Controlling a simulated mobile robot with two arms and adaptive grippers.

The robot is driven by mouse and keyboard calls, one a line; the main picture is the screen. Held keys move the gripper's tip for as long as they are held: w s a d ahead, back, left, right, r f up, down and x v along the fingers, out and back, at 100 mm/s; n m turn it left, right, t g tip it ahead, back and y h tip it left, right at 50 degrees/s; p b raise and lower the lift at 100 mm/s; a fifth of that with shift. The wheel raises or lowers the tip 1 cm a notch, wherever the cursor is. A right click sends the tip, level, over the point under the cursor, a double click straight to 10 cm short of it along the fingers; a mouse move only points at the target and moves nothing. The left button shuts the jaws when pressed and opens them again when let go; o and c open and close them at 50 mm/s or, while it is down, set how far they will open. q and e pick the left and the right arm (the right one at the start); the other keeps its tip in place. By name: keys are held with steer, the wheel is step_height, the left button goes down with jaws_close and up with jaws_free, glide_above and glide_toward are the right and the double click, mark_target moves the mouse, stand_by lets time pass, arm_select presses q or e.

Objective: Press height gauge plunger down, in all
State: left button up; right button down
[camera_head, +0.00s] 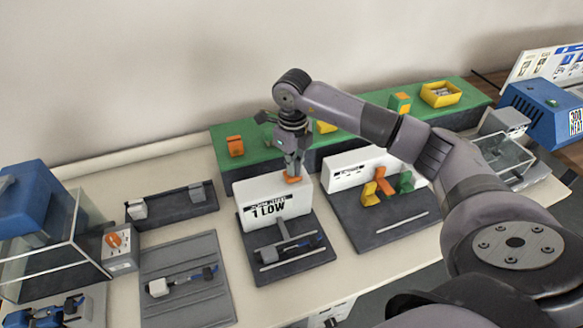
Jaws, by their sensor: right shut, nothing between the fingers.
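The height gauge (277,205) is a white upright block with "LOW" lettering on a dark base, at the middle of the bench. An orange plunger (293,179) shows at its top right. My right gripper (293,172) points straight down over the plunger, its fingers shut and empty. The fingertips are at the plunger's top; whether they touch it I cannot tell. A small grey and blue part (285,247) lies on the gauge's dark base. My left gripper is not in view.
A green shelf (237,168) with orange and yellow items runs behind the gauge. Right of the gauge is a white block fixture (345,170) with orange and green pieces. On the left are a grey plate (185,290), an orange-knobbed box (120,255) and a blue glass-sided machine (35,215).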

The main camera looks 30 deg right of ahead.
steer(key=shift+s, duration=0.1)
step_height(320, 180, up, 8)
steer(key=p, duration=0.5)
stand_by(0.4)
steer(key=shift+f, duration=0.1)
stand_by(0.7)
